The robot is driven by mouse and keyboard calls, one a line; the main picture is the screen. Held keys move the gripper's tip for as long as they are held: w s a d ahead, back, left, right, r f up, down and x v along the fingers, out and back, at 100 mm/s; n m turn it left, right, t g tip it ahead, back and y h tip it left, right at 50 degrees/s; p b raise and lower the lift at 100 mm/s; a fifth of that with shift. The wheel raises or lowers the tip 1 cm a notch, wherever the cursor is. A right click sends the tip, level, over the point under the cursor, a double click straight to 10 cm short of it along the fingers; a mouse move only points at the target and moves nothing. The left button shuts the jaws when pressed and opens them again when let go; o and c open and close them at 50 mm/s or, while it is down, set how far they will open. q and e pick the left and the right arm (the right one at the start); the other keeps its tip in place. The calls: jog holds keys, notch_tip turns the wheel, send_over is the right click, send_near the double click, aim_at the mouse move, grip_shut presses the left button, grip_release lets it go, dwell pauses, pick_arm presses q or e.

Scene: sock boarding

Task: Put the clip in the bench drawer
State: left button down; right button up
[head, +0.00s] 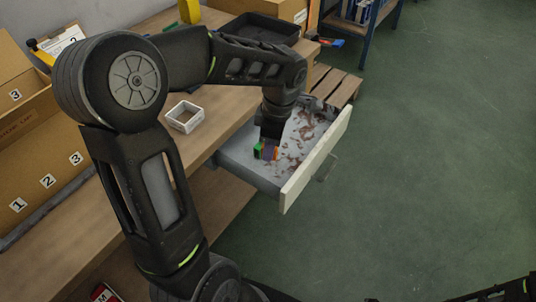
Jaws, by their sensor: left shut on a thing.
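The bench drawer (315,170) is pulled open from the workbench, with a cream front panel and a grey inside marked with reddish-brown patches. My left gripper (266,147) points down over the near-left part of the drawer. It is shut on a small green, orange and purple thing, which looks like the clip (258,151). The clip is low, at or just above the drawer floor; I cannot tell whether it touches. The fingers hide part of it. My right gripper is out of view; only dark arm parts show at the bottom right.
A small white open box (185,117) stands on the wooden bench (215,108) left of the drawer. A black tray (262,30) sits at the back. Numbered cardboard boxes (45,150) line the left. A wooden pallet (337,85) lies behind the drawer. Green floor at right is clear.

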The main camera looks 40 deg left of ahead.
aim_at(268, 172)
pick_arm(q)
jog(key=shift+f, duration=1.55)
jog(key=shift+f, duration=1.9)
jog(key=shift+f, duration=0.1)
jog(key=c, duration=1.3)
grip_release()
jog(key=shift+b, duration=0.3)
jog(key=r, duration=0.4)
jog(key=d+r, duration=0.1)
jog(key=r, duration=0.3)
jog(key=r+p, duration=0.1)
jog(key=r, duration=0.3)
jog(key=shift+w+d+r, duration=0.1)
jog(key=shift+w+d, duration=0.1)
jog(key=shift+w, duration=0.1)
